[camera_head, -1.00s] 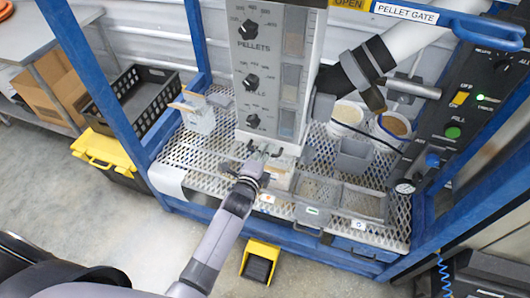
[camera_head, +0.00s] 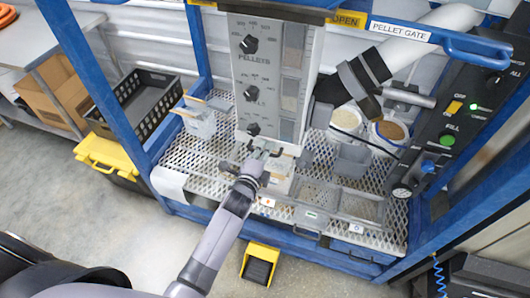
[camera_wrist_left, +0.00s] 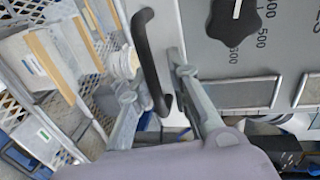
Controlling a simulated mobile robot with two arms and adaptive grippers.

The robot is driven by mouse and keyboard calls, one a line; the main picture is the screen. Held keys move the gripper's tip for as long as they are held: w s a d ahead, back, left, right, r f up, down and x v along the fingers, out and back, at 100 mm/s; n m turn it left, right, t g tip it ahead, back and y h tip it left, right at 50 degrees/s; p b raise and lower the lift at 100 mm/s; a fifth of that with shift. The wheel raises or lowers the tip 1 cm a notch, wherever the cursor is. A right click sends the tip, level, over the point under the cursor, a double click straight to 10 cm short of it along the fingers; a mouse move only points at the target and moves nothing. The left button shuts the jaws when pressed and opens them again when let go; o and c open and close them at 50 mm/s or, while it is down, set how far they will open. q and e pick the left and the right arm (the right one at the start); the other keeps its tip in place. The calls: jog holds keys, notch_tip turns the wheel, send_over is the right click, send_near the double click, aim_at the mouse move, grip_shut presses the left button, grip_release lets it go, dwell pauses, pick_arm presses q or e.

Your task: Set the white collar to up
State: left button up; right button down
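A white ringed round part (camera_wrist_left: 123,63), which looks like the white collar, shows in the left wrist view beside a curved black handle (camera_wrist_left: 150,60). My left gripper (camera_wrist_left: 155,75) has its fingers apart, one on each side of the black handle; whether either touches it I cannot tell. The left finger partly covers the white part. In the head view my left gripper (camera_head: 260,154) is at the lower edge of the grey hopper panel (camera_head: 268,75), and the collar cannot be made out there.
The panel carries several black knobs (camera_head: 250,44). Grey bins (camera_head: 352,160) stand on the mesh shelf (camera_head: 180,160) around the hopper. Blue frame posts (camera_head: 105,90) stand at both sides.

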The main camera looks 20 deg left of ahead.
pick_arm(q)
jog(key=shift+o, duration=0.2)
pick_arm(e)
jog(key=shift+d, duration=0.15)
pick_arm(q)
jog(key=shift+s, duration=0.15)
jog(key=v, duration=1.1)
jog(key=shift+s+r, duration=0.15)
jog(key=shift+s, duration=0.2)
